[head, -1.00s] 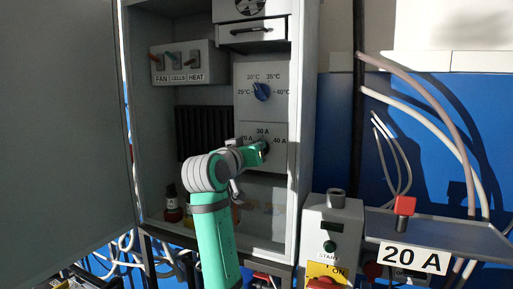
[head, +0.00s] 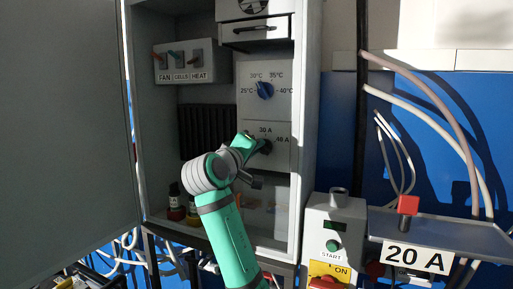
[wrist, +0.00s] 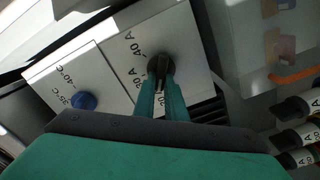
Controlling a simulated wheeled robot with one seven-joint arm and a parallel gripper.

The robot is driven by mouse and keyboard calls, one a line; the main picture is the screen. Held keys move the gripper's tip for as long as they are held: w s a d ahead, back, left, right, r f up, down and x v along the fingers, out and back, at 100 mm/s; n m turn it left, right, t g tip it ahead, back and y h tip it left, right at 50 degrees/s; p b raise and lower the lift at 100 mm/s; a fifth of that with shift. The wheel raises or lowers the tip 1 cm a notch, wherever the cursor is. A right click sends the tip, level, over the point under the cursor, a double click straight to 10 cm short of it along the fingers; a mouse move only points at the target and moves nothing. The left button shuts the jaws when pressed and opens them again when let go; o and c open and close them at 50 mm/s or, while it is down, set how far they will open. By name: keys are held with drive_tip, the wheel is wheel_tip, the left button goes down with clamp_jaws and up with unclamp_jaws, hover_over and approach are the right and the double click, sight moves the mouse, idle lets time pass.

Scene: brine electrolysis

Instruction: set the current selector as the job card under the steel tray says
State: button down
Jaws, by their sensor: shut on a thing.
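The current selector is a black knob (head: 266,147) on a pale panel marked 30 A and 40 A; its 20 A mark is hidden behind my gripper in the head view. My gripper (head: 258,148) is shut on this knob, reaching it from the left. In the wrist view both green fingers (wrist: 163,90) close around the black knob (wrist: 159,64). I cannot tell which mark its pointer faces. The job card (head: 416,258) reads 20 A and hangs at the front of the steel tray (head: 450,232), at the right.
A blue temperature knob (head: 265,90) sits above the selector. Toggle switches (head: 180,62) labelled FAN, CELLS and HEAT are at upper left. The open cabinet door (head: 65,130) stands at left. A START box (head: 333,235) is at lower right, and a red-topped item (head: 407,206) stands on the tray.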

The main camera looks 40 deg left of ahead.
drive_tip(key=shift+a+n, duration=0.1)
drive_tip(key=shift+n, duration=0.3)
drive_tip(key=c, duration=1.8)
unclamp_jaws()
drive_tip(key=shift+s, duration=0.1)
drive_tip(key=v, duration=1)
drive_tip(key=shift+s, duration=0.3)
